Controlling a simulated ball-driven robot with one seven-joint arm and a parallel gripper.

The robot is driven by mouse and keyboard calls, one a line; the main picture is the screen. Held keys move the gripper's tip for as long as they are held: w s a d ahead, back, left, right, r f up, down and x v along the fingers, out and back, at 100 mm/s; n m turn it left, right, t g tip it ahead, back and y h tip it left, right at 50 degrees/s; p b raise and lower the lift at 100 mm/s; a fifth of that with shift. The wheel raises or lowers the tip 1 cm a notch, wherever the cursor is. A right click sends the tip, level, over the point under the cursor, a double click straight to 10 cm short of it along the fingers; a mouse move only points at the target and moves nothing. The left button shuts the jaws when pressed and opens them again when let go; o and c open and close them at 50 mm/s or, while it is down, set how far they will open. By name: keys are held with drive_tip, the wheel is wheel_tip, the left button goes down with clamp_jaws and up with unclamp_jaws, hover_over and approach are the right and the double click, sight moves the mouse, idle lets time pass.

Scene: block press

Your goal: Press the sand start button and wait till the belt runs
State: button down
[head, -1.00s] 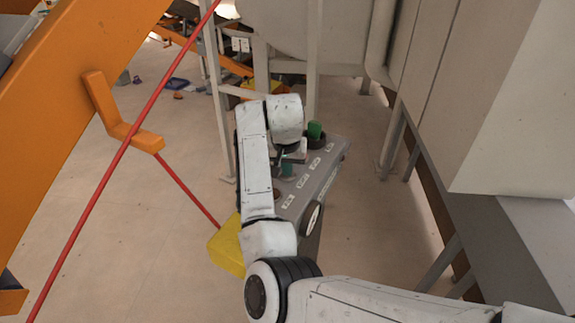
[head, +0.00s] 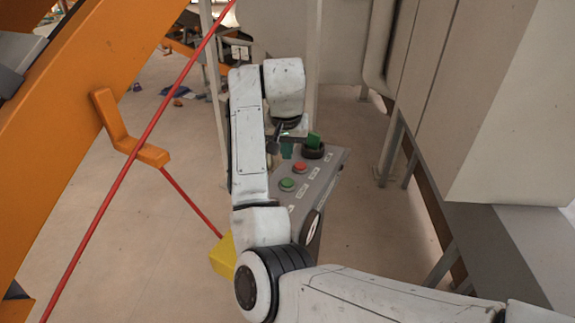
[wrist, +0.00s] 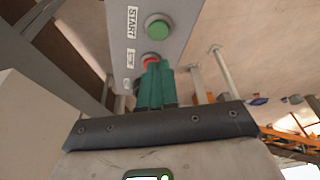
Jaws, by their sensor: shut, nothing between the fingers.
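In the wrist view the green button (wrist: 158,27) sits beside a label reading START. The red button (wrist: 152,60) shows partly, behind my fingertips. My gripper (head: 287,151) is over the far left part of the panel, past the green button in the head view. Its teal fingers (wrist: 155,72) are shut and empty. I cannot tell whether they touch the panel.
An orange beam (head: 75,85) fills the upper left. Grey cabinets (head: 500,100) are on the right.

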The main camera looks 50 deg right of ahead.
drive_tip(key=shift+v, duration=1.35)
drive_tip(key=shift+f, duration=0.1)
